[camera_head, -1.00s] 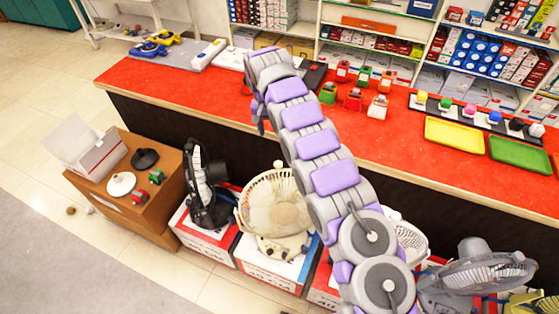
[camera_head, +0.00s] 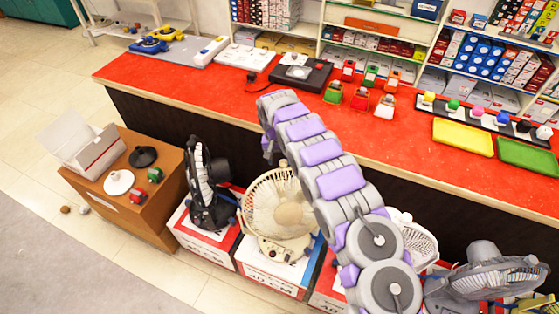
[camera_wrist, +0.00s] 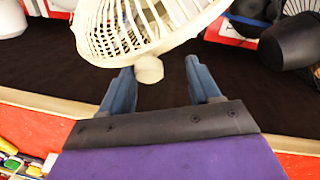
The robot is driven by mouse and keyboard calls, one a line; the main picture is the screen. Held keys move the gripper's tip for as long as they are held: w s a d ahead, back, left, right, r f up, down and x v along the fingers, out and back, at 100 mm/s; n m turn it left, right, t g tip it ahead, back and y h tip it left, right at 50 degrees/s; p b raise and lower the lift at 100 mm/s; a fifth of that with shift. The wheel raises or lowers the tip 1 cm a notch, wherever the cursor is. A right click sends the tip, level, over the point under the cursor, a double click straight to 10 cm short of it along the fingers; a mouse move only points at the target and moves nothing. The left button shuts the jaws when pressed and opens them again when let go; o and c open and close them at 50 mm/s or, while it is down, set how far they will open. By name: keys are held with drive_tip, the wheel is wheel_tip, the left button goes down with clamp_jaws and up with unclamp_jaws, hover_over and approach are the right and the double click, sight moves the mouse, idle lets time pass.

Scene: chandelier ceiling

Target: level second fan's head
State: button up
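The second fan from the left is cream (camera_head: 262,205), with a round slatted head on a base on a white, red and blue box. Its head faces the front and appears tilted upward. In the wrist view, the cream grille (camera_wrist: 115,30) fills the upper middle, with a round cream knob (camera_wrist: 148,70) at its back. My gripper (camera_wrist: 160,65) is open, its two blue fingers apart either side of the knob. I cannot tell whether a finger touches. In the head view the fingers are hidden; my arm bends down behind the fan's head.
A black fan (camera_head: 203,185) stands close on the left. A white fan (camera_head: 417,243) is partly behind my arm, and a grey fan (camera_head: 490,272) stands at the right. The red counter (camera_head: 215,92) is directly behind. A brown box (camera_head: 150,215) is at far left.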

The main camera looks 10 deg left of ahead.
drive_tip(key=shift+d+r, duration=0.1)
drive_tip(key=shift+d, duration=1.2)
drive_tip(key=shift+a+f, duration=0.3)
drive_tip(key=shift+a, duration=0.55)
drive_tip(key=c, duration=0.5)
drive_tip(key=shift+a, duration=0.1)
drive_tip(key=shift+c, duration=0.7)
drive_tip(key=shift+w+d+r, duration=0.1)
drive_tip(key=shift+d+r, duration=0.1)
drive_tip(key=shift+d, duration=0.4)
clamp_jaws()
drive_tip(key=shift+a, duration=0.1)
